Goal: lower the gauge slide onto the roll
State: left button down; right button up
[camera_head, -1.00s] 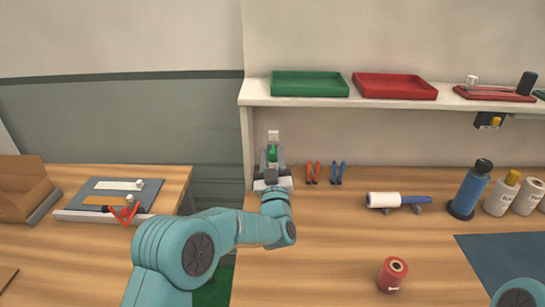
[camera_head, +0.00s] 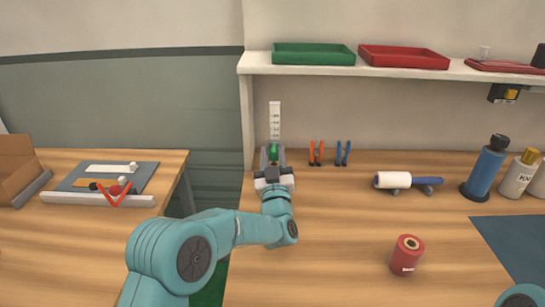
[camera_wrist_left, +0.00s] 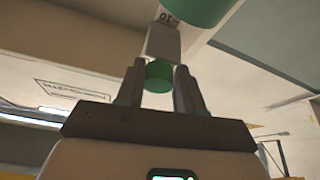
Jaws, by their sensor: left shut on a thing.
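My left gripper (camera_head: 273,158) is low at the back left of the right-hand bench, in front of a white upright gauge scale (camera_head: 275,118). It is shut on a small green piece, which I take for the gauge slide (camera_head: 273,151). In the left wrist view the green piece (camera_wrist_left: 158,76) sits between the fingers, below a white block (camera_wrist_left: 163,43). A larger green cylinder (camera_wrist_left: 195,8), possibly the roll, is cut off at the top of that view. Whether slide and roll touch cannot be seen. My right gripper is out of view.
Orange pliers (camera_head: 316,153) and blue pliers (camera_head: 343,153) stand just right of the gripper. A shelf (camera_head: 400,70) overhangs the back.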

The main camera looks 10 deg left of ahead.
aim_at(276, 159)
pick_arm(q)
jog(key=shift+d, duration=0.25)
jog(key=c, duration=0.8)
grip_release()
jog(key=shift+w, duration=0.1)
jog(key=shift+w+f, duration=0.1)
jog(key=shift+f, duration=0.05)
jog(key=shift+s+a, duration=0.1)
jog(key=shift+s, duration=0.2)
jog(key=v, duration=0.2)
jog(key=b+v, duration=0.1)
jog(key=v, duration=0.1)
jog(key=shift+d+f, duration=0.3)
jog(key=shift+f, duration=0.05)
jog(key=s+d+b, duration=0.1)
jog(key=s+d, duration=0.2)
jog(key=s, duration=0.9)
jog(key=shift+r+b, duration=0.2)
jog(key=shift+b, duration=0.2)
jog(key=shift+c, duration=0.3)
